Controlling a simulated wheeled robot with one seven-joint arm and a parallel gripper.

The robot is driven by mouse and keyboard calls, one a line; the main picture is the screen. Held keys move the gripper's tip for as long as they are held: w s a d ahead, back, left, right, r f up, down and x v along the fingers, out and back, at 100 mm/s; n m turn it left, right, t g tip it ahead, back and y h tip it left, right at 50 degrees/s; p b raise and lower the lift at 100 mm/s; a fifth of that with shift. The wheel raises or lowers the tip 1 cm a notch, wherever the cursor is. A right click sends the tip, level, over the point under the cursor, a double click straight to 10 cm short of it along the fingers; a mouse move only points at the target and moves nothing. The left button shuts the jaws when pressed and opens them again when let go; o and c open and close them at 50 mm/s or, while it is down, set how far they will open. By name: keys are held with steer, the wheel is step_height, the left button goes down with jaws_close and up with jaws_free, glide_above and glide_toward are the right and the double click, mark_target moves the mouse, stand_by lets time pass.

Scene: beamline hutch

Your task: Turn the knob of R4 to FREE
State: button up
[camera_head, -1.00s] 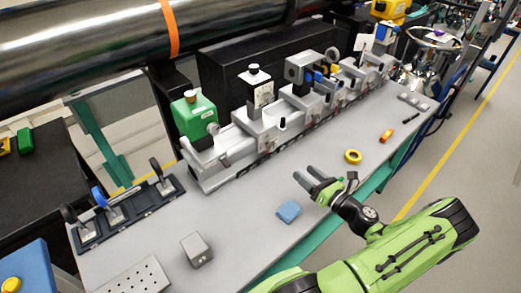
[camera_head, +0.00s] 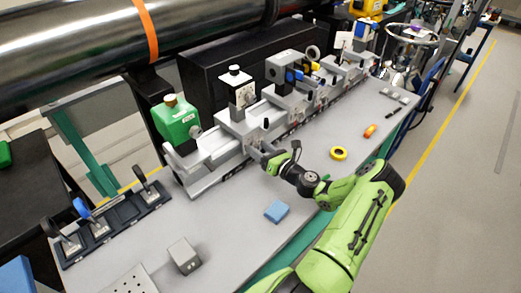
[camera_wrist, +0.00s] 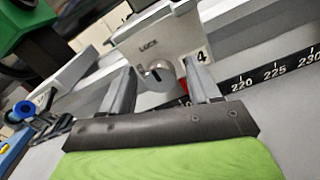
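The R4 carriage (camera_wrist: 185,38) fills the upper middle of the wrist view, with a "4" label and the word LOCK on its front plate. Its small round grey knob (camera_wrist: 160,73) sits below LOCK and has a dark mark; I cannot tell its exact setting. My gripper (camera_wrist: 160,82) is open, with one finger on each side of the knob and gaps visible. In the head view, my gripper (camera_head: 260,150) is at the front of the rail, by the carriage (camera_head: 236,125) bearing a white box; the knob is hidden there.
A ruler strip (camera_wrist: 272,73) runs along the rail. A green box unit (camera_head: 176,122) stands left of the carriage. Yellow tape (camera_head: 338,153), a blue block (camera_head: 277,211) and a grey block (camera_head: 184,256) lie on the bench, with bare surface between them.

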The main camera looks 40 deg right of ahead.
steer(key=c, duration=1)
steer(key=n+b, duration=0.1)
steer(key=n, duration=0.3)
steer(key=shift+a+f+n, duration=0.1)
steer(key=shift+n, duration=0.3)
steer(key=n+b, duration=0.1)
steer(key=n, duration=0.3)
steer(key=shift+a+n, duration=0.1)
steer(key=shift+n, duration=0.2)
steer(key=shift+a+f+n+b, duration=0.1)
steer(key=shift+n+b, duration=1.25)
steer(key=shift+n, duration=0.75)
steer(key=shift+f+n+b, duration=0.1)
steer(key=shift+n+b, duration=1.2)
steer(key=shift+n, duration=0.8)
